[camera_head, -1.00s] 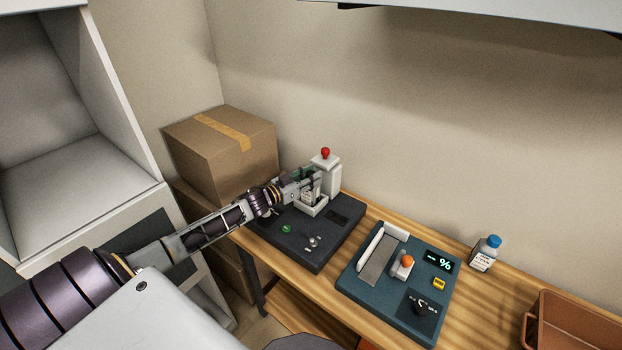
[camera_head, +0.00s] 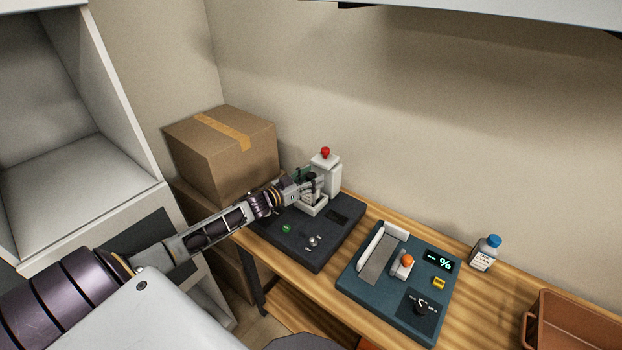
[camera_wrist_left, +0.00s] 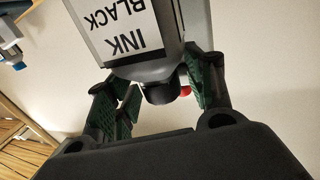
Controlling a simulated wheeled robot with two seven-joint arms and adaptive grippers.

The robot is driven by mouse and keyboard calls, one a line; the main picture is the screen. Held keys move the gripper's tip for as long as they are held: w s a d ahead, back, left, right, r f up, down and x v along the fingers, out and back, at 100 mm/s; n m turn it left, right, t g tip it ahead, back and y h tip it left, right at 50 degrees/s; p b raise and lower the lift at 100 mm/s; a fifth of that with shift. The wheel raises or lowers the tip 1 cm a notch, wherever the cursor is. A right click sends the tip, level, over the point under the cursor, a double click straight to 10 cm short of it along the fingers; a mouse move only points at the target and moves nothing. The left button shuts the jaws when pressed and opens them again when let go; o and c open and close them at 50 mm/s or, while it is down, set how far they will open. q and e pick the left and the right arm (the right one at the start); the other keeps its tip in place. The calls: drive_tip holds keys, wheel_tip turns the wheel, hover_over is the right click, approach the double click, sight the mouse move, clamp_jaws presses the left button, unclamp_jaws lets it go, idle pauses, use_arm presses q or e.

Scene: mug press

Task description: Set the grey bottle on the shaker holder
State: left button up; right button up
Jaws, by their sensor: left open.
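The grey bottle (camera_wrist_left: 148,70) fills the top of the left wrist view, with a white "INK BLACK" label and a dark cap; this view is upside down. In the head view the bottle is small and mostly hidden by my gripper, at the white shaker holder (camera_head: 316,209). My left gripper (camera_head: 312,184) is open around the bottle's upper part. In the left wrist view its green pads (camera_wrist_left: 158,98) stand either side of the cap, with a gap on the left; contact on the right is unclear. Whether the bottle is fully seated is hidden. My right gripper is not in view.
The holder is on a dark machine (camera_head: 305,235) with a white post and red knob (camera_head: 325,153). A teal device (camera_head: 385,300) stands right of it. A blue-capped bottle (camera_head: 484,253) and brown bin (camera_head: 575,325) are further right. A cardboard box (camera_head: 222,155) stands behind left.

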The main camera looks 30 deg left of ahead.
use_arm(q)
drive_tip(key=shift+r, duration=0.1)
drive_tip(key=shift+s, duration=0.2)
drive_tip(key=v, duration=1.1)
drive_tip(key=shift+s+a, duration=0.25)
idle(0.8)
idle(0.9)
